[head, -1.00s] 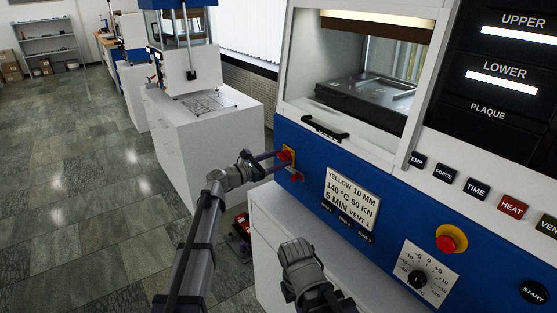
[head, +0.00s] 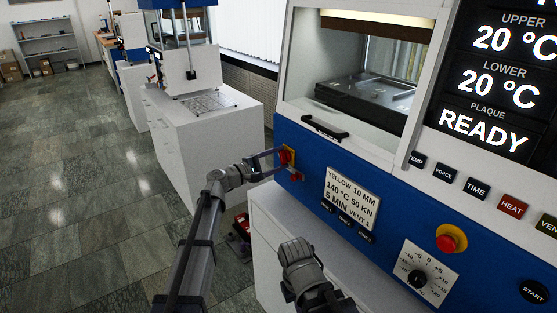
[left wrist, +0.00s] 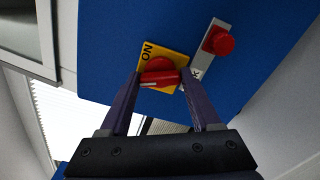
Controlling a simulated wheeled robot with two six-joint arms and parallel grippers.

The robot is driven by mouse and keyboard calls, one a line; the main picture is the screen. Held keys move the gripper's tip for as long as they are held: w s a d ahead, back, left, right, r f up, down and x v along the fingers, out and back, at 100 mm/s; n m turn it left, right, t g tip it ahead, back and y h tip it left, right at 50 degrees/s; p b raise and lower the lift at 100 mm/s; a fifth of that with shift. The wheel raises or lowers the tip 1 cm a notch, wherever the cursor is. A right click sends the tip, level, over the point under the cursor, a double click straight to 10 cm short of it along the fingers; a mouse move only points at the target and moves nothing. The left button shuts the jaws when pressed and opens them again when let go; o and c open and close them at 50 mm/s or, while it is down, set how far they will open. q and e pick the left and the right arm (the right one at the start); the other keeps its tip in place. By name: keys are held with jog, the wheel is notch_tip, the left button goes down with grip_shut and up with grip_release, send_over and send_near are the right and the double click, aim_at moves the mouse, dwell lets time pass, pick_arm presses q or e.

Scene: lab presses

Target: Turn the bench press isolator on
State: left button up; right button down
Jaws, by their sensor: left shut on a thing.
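The bench press isolator is a red rotary knob (left wrist: 161,75) on a yellow plate (left wrist: 149,52) marked ON, set in the blue front panel. It also shows in the head view as a small yellow plate with red (head: 288,155), partly hidden by my gripper. My left gripper (head: 278,164) reaches it from the left. In the left wrist view its two fingers (left wrist: 160,88) are shut on the knob's red handle, one on each side. The press display (head: 502,80) is lit and reads upper 20 °C, lower 20 °C, READY. My right arm shows at the bottom, its fingers not visible.
A red button on a grey plate (left wrist: 218,41) sits close beside the isolator. A label card (head: 352,195), a red emergency button on yellow (head: 451,238) and a dial (head: 420,277) are further right. A white cabinet with another press (head: 200,130) stands to the left.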

pick_arm(q)
jog(key=m, duration=0.4)
jog(key=shift+m, duration=0.4)
dwell(0.4)
jog(key=o, duration=1.4)
jog(key=shift+s+a, duration=0.1)
jog(key=v, duration=0.7)
jog(key=shift+s+a, duration=0.2)
